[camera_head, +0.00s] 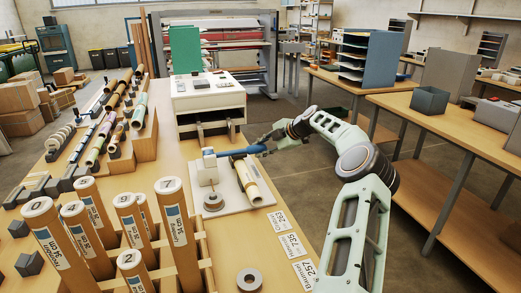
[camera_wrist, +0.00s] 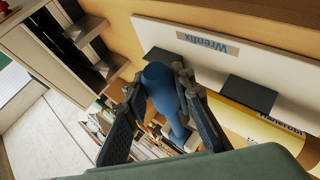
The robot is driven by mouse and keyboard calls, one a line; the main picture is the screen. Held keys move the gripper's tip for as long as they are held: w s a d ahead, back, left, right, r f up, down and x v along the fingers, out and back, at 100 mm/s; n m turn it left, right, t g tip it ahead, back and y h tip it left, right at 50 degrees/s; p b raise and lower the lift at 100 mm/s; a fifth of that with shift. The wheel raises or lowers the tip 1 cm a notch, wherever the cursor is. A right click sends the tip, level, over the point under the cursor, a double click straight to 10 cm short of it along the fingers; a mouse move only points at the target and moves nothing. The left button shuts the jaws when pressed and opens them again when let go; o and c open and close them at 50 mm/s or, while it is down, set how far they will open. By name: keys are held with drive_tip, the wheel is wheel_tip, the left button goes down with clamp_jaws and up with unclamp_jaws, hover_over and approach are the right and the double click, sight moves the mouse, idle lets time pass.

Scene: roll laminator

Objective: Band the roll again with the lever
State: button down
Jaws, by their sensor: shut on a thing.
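The blue lever (camera_head: 238,153) reaches from the white banding device (camera_head: 207,170) to the right in the head view. My gripper (camera_head: 261,147) is shut on its right end. In the wrist view the lever (camera_wrist: 163,92) lies between the two fingers of my gripper (camera_wrist: 162,88). A cream roll (camera_head: 247,182) lies on the white base board (camera_head: 228,204), right of the device and below the lever.
Numbered upright tubes (camera_head: 178,215) stand in a wooden rack at the front left. A grey ring (camera_head: 249,280) and paper labels (camera_head: 290,246) lie near the front edge. A white machine (camera_head: 208,95) stands behind the device. Another table (camera_head: 460,120) is at right, across a floor gap.

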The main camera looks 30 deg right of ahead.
drive_tip(key=shift+a+f, duration=0.25)
drive_tip(key=c, duration=1.6)
unclamp_jaws()
drive_tip(key=shift+d+r, duration=0.15)
drive_tip(key=shift+s+d+r, duration=0.1)
drive_tip(key=shift+s+r, duration=0.1)
drive_tip(key=shift+s, duration=0.05)
drive_tip(key=v, duration=1.1)
drive_tip(key=shift+s, duration=0.1)
